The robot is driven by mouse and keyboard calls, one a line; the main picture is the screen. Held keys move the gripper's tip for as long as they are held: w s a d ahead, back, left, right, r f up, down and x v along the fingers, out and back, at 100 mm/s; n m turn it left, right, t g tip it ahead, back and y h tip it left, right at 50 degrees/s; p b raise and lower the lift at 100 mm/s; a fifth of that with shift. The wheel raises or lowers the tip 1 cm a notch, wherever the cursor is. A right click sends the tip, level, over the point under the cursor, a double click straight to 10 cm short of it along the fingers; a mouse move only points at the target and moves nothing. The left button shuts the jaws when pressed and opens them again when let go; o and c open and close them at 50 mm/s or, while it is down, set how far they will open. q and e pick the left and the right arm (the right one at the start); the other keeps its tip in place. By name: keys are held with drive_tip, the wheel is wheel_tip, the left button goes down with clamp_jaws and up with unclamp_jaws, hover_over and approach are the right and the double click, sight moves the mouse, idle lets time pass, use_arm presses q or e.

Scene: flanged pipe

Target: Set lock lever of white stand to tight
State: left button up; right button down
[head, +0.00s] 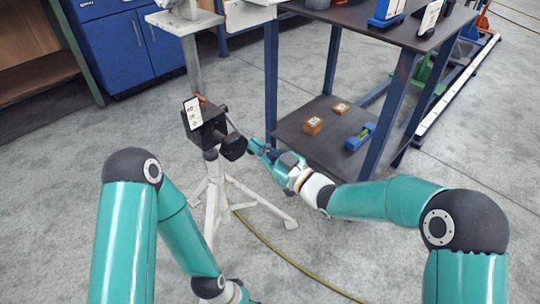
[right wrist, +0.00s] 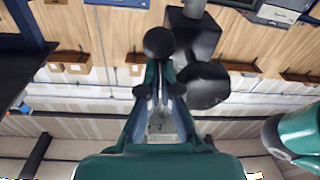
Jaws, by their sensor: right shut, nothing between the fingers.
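The white stand (head: 212,190) is a tripod on the floor left of centre in the head view. Its black clamp head (head: 207,130) carries a small white label card (head: 193,114) and a dark round part (head: 233,147) facing me. My right gripper (head: 253,146) is shut and empty, just right of this head. In the right wrist view, the closed fingers (right wrist: 160,85) point at a black round knob (right wrist: 158,42), probably on the lock lever. Contact cannot be told. The clamp head (right wrist: 190,38) is beside it. My left gripper's fingers are below the head view.
A dark table (head: 395,28) with a lower shelf (head: 315,150) stands right of the stand. The shelf holds orange-brown blocks (head: 313,126) and a blue item (head: 360,137). A yellow cable (head: 290,257) crosses the floor. Blue cabinets (head: 130,42) stand at the back left.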

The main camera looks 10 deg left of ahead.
drive_tip(key=v, duration=1.1)
drive_tip(key=shift+s+d, duration=0.15)
drive_tip(key=shift+d, duration=0.25)
